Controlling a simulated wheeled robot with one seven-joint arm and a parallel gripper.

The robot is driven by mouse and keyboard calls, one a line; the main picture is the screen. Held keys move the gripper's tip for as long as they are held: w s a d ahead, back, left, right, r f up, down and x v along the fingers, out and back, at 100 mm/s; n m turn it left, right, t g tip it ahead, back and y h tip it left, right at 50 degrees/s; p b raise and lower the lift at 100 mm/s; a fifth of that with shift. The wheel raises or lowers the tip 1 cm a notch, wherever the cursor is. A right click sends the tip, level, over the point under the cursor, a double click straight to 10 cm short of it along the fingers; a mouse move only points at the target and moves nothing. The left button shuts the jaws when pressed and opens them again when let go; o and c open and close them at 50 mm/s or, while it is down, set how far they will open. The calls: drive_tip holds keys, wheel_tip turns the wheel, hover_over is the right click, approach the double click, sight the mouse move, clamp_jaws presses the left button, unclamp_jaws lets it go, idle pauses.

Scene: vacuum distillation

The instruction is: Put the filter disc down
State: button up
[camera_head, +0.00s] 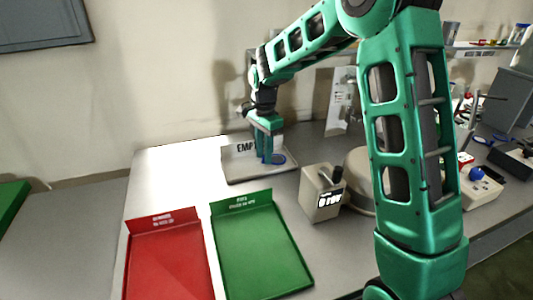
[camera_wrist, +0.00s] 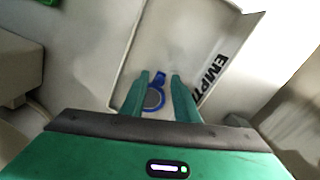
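The filter disc is a blue ring with a grey middle and a small tab (camera_wrist: 153,98). It lies flat on the white tray (camera_wrist: 168,35) marked "EMPT…", whose lettering is partly cut off. In the head view the disc (camera_head: 278,159) shows as a blue patch beside my fingers, on the same tray (camera_head: 240,174). My gripper (camera_wrist: 162,78) points down over the disc, with one finger on each side of its tab. The fingers look apart, with gaps to the tab. In the head view my gripper (camera_head: 266,160) is low over the tray; its fingers partly hide the disc.
A red tray (camera_head: 168,255) and a green tray (camera_head: 262,250) lie at the front of the table. A beige device with a display (camera_head: 321,195) stands right of the white tray, with a round pale body (camera_head: 361,185) behind it. More equipment crowds the right.

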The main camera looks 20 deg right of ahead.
wheel_tip(320, 180, up, 12)
idle(0.5)
idle(0.3)
